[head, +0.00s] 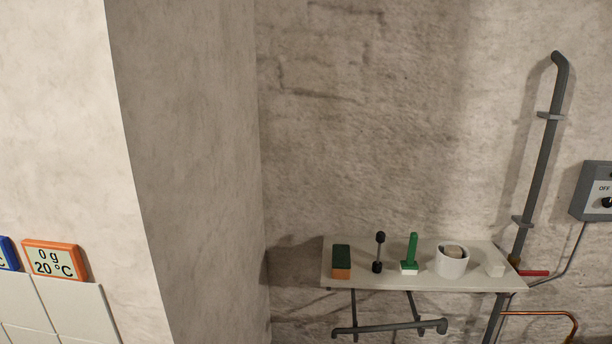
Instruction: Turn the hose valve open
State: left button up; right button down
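A red lever handle (533,273) sticks out to the right of a grey vertical pipe (545,150), just past the right end of a white shelf. It lies about level in the picture. A small brass-coloured fitting (514,262) shows at its left end, partly behind the shelf's corner. No hose is clearly visible. Neither of my grippers is in the head view.
The white wall shelf (425,279) holds a green and orange sponge (341,262), a black-ended dumbbell-shaped item (379,252), a green-handled brush (411,254), a white pot (451,262) and a white block (494,264). A grey switch box (594,190) hangs at right. A wall corner juts out at left.

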aim_at(521, 273)
jog(key=z, duration=1.4)
